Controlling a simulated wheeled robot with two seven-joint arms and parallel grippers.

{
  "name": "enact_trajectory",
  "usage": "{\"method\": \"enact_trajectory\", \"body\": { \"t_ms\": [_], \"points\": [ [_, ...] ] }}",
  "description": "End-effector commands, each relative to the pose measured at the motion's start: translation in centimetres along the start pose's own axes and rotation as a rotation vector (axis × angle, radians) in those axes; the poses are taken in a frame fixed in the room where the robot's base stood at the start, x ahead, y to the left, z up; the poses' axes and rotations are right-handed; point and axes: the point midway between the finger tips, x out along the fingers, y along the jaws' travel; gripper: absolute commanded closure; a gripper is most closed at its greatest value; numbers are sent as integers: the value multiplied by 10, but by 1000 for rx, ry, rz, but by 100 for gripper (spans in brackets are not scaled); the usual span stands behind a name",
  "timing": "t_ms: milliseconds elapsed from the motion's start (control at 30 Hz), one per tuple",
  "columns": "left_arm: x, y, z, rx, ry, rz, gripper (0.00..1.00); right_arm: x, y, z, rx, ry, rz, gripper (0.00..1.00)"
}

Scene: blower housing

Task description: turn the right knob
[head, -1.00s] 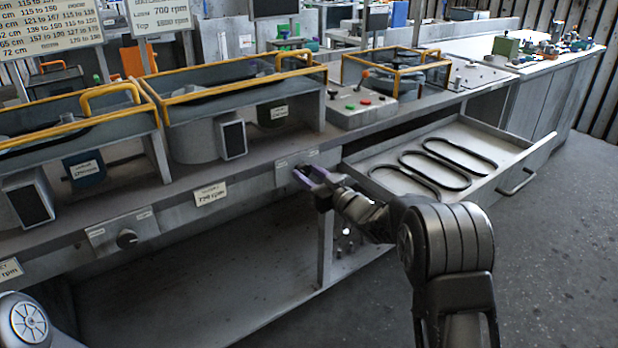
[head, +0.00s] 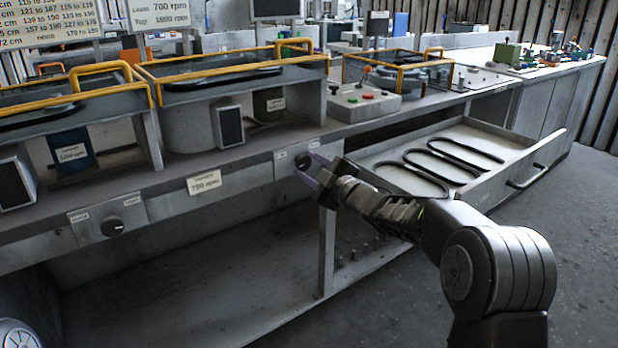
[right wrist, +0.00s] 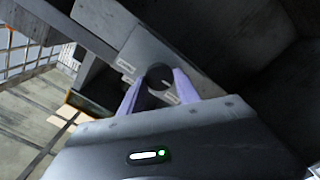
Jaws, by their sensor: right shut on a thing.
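The right knob (head: 303,161) is a dark round knob on a light plate on the bench's front rail, left of the open drawer. My right gripper (head: 308,170) reaches it from the right, its purple fingers shut on the knob. In the right wrist view the dark knob (right wrist: 158,77) sits between the two purple fingers (right wrist: 157,90), which partly cover its sides. Its pointer mark cannot be made out. My left gripper is not in view.
A second knob (head: 112,227) is on the same rail at left. A label (head: 204,182) with an rpm figure lies between the knobs. An open drawer (head: 520,178) with several black belts sticks out right of the gripper, close to my right arm. Yellow-framed housings stand above the rail.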

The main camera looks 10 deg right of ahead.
Motion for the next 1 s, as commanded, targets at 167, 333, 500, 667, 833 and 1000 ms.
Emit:
{"method": "enact_trajectory", "body": {
  "t_ms": [167,333,500,667,833,1000],
  "points": [
    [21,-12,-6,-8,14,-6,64,0,-4,4,-167,-1,1,100],
    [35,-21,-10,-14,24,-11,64,0,-4,4,-329,-1,1,100],
    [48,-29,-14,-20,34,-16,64,0,-4,4,-490,-1,1,100],
    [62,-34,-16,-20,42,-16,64,0,-5,4,-639,-1,0,100],
    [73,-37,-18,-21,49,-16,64,0,-5,3,-775,-1,0,100],
    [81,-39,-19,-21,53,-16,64,0,-4,3,-874,-2,-1,100]
  ]
}}
